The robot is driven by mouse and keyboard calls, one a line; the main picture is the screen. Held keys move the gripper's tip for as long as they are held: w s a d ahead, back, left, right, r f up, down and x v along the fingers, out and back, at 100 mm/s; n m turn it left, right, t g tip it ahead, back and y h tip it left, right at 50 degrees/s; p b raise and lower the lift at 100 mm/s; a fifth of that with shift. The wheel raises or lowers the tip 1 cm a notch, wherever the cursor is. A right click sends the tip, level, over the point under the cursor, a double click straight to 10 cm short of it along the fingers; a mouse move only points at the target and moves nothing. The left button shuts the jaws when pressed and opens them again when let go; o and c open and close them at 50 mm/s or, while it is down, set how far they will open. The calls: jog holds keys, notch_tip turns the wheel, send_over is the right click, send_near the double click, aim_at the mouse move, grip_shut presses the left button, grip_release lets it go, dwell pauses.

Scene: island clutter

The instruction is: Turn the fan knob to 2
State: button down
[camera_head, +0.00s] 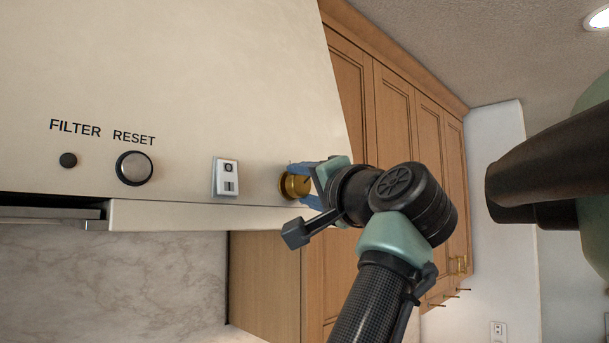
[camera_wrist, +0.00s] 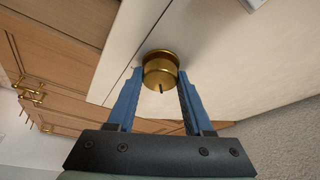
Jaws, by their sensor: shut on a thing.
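The fan knob (camera_head: 295,185) is a round brass knob on the cream hood front, near its right end. It also shows in the wrist view (camera_wrist: 160,70), with a dark pointer mark on its face. My gripper (camera_head: 311,184) reaches it from the right, with one blue finger above and one below it. In the wrist view my gripper (camera_wrist: 158,88) has its fingers on either side of the knob, shut on it. No number scale is readable around the knob, so its setting cannot be told.
The hood (camera_head: 180,70) carries a FILTER RESET button (camera_head: 134,168), a small dark dot (camera_head: 68,160) and a white switch plate (camera_head: 227,177) left of the knob. Wooden cabinets (camera_head: 395,105) stand close behind my arm on the right. A marble wall (camera_head: 110,285) lies below the hood.

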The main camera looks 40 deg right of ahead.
jog(key=m+g+p, duration=0.1)
jog(key=m, duration=0.1)
jog(key=m+g+p, duration=0.1)
jog(key=m+p, duration=0.1)
jog(key=shift+r+m+h, duration=0.3)
jog(key=shift+r+m, duration=0.1)
jog(key=shift+f+m+g+p, duration=0.15)
jog(key=shift+m+g+p, duration=0.35)
jog(key=shift+m+p, duration=0.95)
jog(key=shift+f, duration=0.1)
jog(key=shift+c, duration=1.5)
grip_release()
jog(key=shift+p, duration=0.3)
